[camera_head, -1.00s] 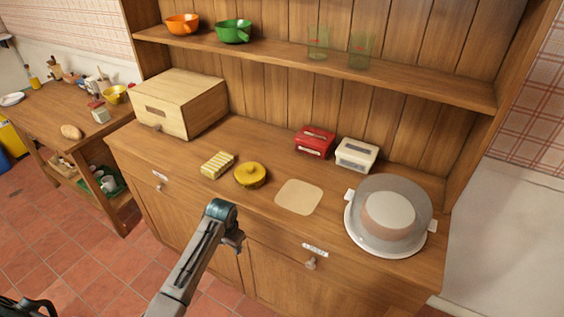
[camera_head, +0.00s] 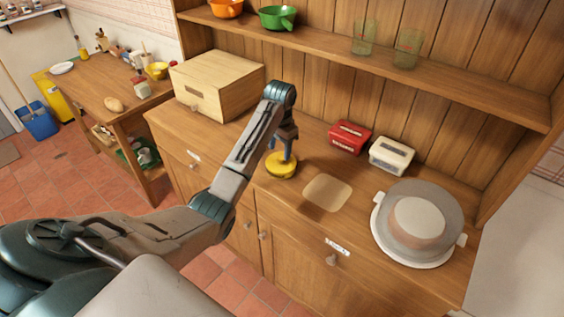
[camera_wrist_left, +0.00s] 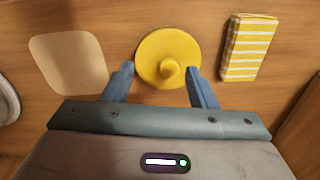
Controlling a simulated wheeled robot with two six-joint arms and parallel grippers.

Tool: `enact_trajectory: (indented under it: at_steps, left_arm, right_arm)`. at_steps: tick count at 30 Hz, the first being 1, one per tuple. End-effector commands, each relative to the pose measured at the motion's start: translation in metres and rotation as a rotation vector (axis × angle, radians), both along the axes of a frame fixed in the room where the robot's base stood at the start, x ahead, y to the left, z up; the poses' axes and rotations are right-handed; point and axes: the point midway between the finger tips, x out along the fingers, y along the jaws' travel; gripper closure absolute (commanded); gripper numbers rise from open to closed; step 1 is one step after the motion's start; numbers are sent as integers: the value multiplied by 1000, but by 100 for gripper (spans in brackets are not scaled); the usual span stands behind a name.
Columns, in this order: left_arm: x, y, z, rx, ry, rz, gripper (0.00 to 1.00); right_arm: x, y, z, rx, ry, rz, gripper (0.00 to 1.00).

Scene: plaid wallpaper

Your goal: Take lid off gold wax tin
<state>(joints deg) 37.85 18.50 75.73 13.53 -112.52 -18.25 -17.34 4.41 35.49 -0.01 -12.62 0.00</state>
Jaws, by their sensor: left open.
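The gold wax tin (camera_head: 282,171) with its round yellow lid stands on the wooden counter. In the left wrist view the lid (camera_wrist_left: 160,50) shows from above, with a round knob in its middle. My left gripper (camera_head: 281,158) points down over the tin from above. In the left wrist view its two blue fingers (camera_wrist_left: 160,80) are open, one on each side of the lid's near part. I cannot tell whether they touch it. The lid appears to be on the tin. My right gripper is not in view.
A yellow striped packet (camera_wrist_left: 248,47) lies beside the tin. A beige mat (camera_head: 327,192) lies bare on the other side. Red (camera_head: 349,137) and white (camera_head: 391,155) boxes stand behind. A large lidded pot (camera_head: 418,223) is at right, a wooden box (camera_head: 217,84) at left.

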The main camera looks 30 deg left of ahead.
Motion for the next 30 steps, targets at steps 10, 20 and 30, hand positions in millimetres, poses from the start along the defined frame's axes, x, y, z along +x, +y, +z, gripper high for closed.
enact_trajectory:
  at_steps: [10,20,30]
  left_arm:
    - [28,19,36,-42,28,0,48]
    - [28,18,-5,-42,28,0,48]
    - [29,14,-45,-43,30,0,48]
  right_arm:
    - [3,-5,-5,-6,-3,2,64]
    - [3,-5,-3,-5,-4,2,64]
    - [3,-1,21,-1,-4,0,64]
